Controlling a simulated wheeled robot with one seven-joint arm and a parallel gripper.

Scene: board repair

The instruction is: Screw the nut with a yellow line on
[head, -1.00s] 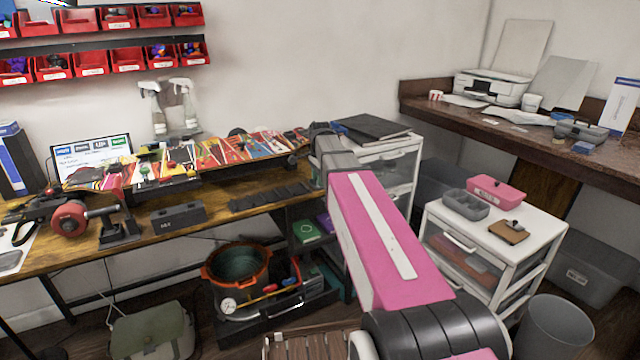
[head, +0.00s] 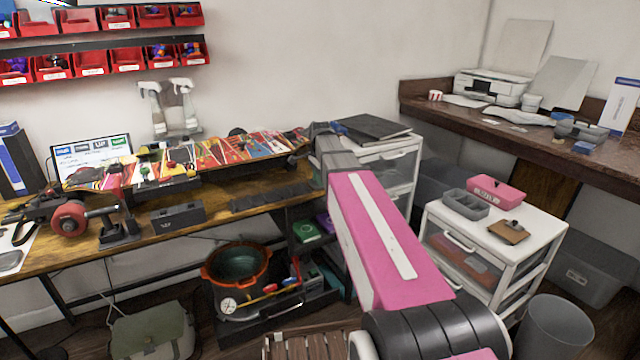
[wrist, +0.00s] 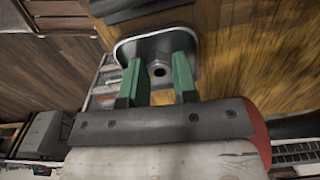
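In the wrist view, my gripper (wrist: 157,62) has two green fingers, spread apart with a clear gap between them. Beyond the fingertips is a grey, rounded-edged metal piece (wrist: 150,47) on the wooden surface. A small dark ring with a hole (wrist: 159,70) shows in the gap between the fingers; I cannot tell if it is the nut. The fingers do not visibly press on it. No yellow line can be made out. In the head view, my pink arm reaches to the right end of the workbench, and the gripper itself cannot be made out.
A white drawer unit (head: 535,232) with a pink box (head: 497,190) stands farther right.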

